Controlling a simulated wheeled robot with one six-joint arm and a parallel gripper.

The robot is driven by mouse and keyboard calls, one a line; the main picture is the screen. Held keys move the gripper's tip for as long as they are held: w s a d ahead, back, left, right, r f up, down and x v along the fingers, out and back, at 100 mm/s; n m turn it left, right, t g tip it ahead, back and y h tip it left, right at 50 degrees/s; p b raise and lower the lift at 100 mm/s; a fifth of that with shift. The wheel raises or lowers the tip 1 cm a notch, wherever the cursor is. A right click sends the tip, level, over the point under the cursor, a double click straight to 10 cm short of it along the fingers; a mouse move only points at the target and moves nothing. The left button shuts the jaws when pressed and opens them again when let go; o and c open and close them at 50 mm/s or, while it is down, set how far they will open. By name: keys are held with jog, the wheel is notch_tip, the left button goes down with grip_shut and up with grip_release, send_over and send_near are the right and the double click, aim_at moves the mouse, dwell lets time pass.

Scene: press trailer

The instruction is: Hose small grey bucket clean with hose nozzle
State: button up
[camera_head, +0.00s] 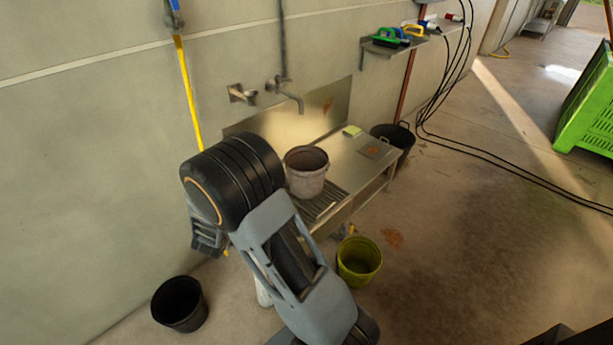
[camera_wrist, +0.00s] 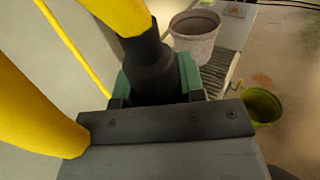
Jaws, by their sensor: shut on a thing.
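The small grey bucket (camera_head: 306,178) stands upright on the slatted part of the metal sink table, with brownish marks on its wall and a dark inside. It also shows in the wrist view (camera_wrist: 195,44), beyond my gripper and to its right. My gripper (camera_wrist: 156,88) is shut on the black hose nozzle (camera_wrist: 150,62), which joins a thick yellow hose (camera_wrist: 45,105). The nozzle is apart from the bucket. In the head view my arm mostly hides the gripper and nozzle, left of the bucket near the wall. The nozzle's outlet is not visible, and no water shows.
A yellow-green bucket (camera_head: 358,262) and a black bucket (camera_head: 180,304) stand on the floor. Another dark bucket (camera_head: 398,140) is beyond the table. Floor at right is open, with cables.

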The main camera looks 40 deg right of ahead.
jog(key=w+d+b, duration=0.4)
jog(key=d, duration=1.1)
jog(key=w+d+b, duration=0.4)
jog(key=w+d, duration=0.1)
jog(key=d, duration=1)
jog(key=w+d+b, duration=0.4)
jog(key=d+b, duration=0.1)
jog(key=d, duration=0.9)
jog(key=shift+w+d, duration=0.25)
jog(key=shift+d, duration=0.15)
dwell(2.8)
jog(key=shift+a, duration=0.1)
